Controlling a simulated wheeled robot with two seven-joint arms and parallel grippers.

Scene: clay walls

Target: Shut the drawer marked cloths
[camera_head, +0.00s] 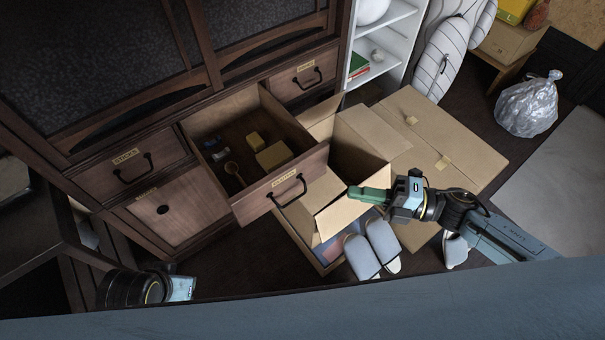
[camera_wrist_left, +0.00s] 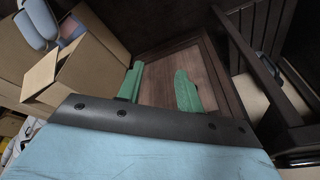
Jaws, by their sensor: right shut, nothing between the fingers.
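One drawer (camera_head: 241,207) of the dark wooden cabinet is pulled well out; its front has a black bar handle (camera_head: 288,190) and a small label (camera_head: 284,179) too small to read surely. Inside lie yellowish blocks (camera_head: 273,155), a round wooden-looking item and small dark things. My right gripper (camera_head: 352,192) is shut and empty, its green fingers pointing left, to the right of the handle and apart from it in the picture. My left gripper's green fingers stand apart with nothing between them in the left wrist view (camera_wrist_left: 158,90); in the head view its fingers are hidden.
Shut drawers (camera_head: 133,172) and (camera_head: 303,75) flank the open one. A large open cardboard box (camera_head: 365,135) stands close to its right, under my right arm. Slippers (camera_head: 362,257) lie in front of the box. A dark bench (camera_head: 35,235) stands at left.

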